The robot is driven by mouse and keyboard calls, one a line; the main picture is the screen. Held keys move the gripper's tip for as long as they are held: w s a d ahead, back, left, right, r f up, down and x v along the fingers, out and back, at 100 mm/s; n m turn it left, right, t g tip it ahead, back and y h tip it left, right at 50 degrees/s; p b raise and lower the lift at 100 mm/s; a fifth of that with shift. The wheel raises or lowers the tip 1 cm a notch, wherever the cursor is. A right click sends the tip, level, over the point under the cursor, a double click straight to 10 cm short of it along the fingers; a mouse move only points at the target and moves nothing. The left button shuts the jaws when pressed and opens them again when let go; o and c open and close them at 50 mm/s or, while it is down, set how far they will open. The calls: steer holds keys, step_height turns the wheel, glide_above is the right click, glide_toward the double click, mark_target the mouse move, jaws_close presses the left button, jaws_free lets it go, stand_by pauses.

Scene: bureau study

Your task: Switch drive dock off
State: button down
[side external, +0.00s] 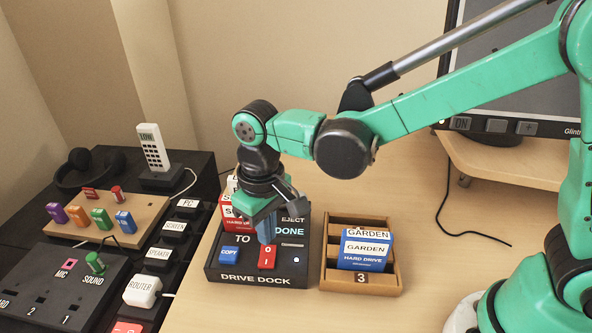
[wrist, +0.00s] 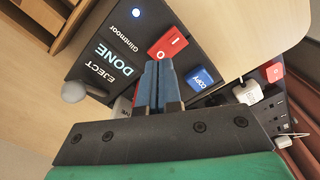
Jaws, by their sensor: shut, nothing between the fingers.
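The black drive dock (side external: 248,281) stands on the desk, its label facing the camera. Its red rocker switch (side external: 267,257), marked O and I, sits on the top near the front edge; it also shows in the wrist view (wrist: 168,45). A small lit lamp (side external: 297,260) is right of the switch; it glows bluish white in the wrist view (wrist: 136,14). My gripper (side external: 267,240) points down, shut and empty, with its blue fingertips (wrist: 158,66) right by the switch's O end. I cannot tell whether they touch it, or which end is pressed.
A blue COPY button (side external: 229,254) is left of the switch. A red hard drive (side external: 229,222) stands in the dock behind my gripper. A wooden rack (side external: 362,279) with blue GARDEN drives stands close right. A power strip with several plugs, including a router plug (side external: 142,291), lies left.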

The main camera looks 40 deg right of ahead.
steer(key=shift+f, duration=1.15)
stand_by(0.9)
steer(key=shift+r, duration=3.55)
steer(key=shift+d+r, duration=0.1)
steer(key=shift+d, duration=0.15)
steer(key=s+d+m+t, duration=0.1)
steer(key=s+d+t, duration=0.1)
steer(key=d, duration=0.5)
steer(key=s+d+r+m+t, duration=0.1)
steer(key=s+d+m+t, duration=0.1)
steer(key=d+t, duration=0.3)
steer(key=s+d, duration=0.1)
steer(key=d, duration=0.1)
steer(key=shift+d+r, duration=0.3)
